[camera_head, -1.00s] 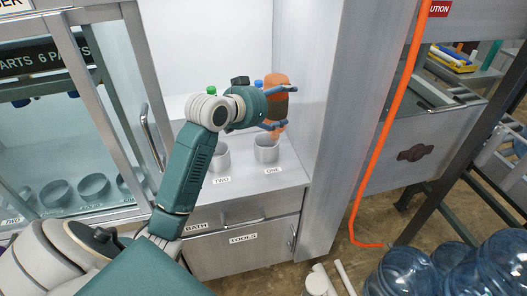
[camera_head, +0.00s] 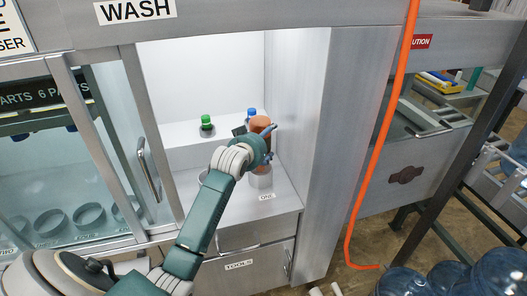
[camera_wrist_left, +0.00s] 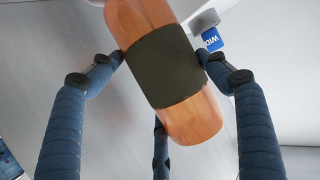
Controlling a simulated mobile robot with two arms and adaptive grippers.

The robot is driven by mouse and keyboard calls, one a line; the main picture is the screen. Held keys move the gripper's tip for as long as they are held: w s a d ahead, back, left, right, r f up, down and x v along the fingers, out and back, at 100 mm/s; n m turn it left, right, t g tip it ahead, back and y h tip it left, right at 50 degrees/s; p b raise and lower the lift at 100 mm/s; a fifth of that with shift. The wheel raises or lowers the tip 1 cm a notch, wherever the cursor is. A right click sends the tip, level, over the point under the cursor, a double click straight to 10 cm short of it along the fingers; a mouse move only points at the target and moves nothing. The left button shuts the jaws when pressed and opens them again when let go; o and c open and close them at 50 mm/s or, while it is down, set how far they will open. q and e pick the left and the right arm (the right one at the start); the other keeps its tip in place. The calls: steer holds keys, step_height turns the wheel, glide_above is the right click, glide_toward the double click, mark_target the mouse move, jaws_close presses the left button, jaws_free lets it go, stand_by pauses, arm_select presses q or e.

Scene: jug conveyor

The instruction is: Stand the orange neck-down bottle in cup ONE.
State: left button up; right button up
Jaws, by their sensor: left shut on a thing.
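The orange bottle (camera_head: 260,124) has a dark band around its middle and is held over cup ONE (camera_head: 262,179) in the wash bay. My left gripper (camera_head: 267,147) is shut on it. The gripper and wrist hide the bottle's lower part in the head view, so I cannot tell whether its neck is inside the cup. In the left wrist view the bottle (camera_wrist_left: 140,18) lies across the gripper (camera_wrist_left: 163,65), fingers at either side of the dark band. Its upper end is cut off by the frame. My right gripper is not in view.
A second cup (camera_head: 203,176) is partly hidden behind my left arm. A green-capped item (camera_head: 206,127) and a blue-capped one (camera_head: 251,114) stand on the ledge behind. The bay's right wall (camera_head: 298,105) is close to the gripper. Large blue jugs (camera_head: 405,281) are at lower right.

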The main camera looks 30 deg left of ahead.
arm_select(q)
steer(key=shift+f, duration=0.75)
step_height(320, 180, down, 4)
steer(key=shift+r+p, duration=0.25)
steer(key=shift+p, duration=0.1)
steer(key=shift+f, duration=0.2)
steer(key=shift+f, duration=0.15)
steer(key=o, duration=1.1)
steer(key=shift+o, duration=0.2)
steer(key=b+v, duration=0.1)
steer(key=v, duration=1.1)
steer(key=shift+r+b, duration=0.25)
steer(key=shift+b, duration=0.1)
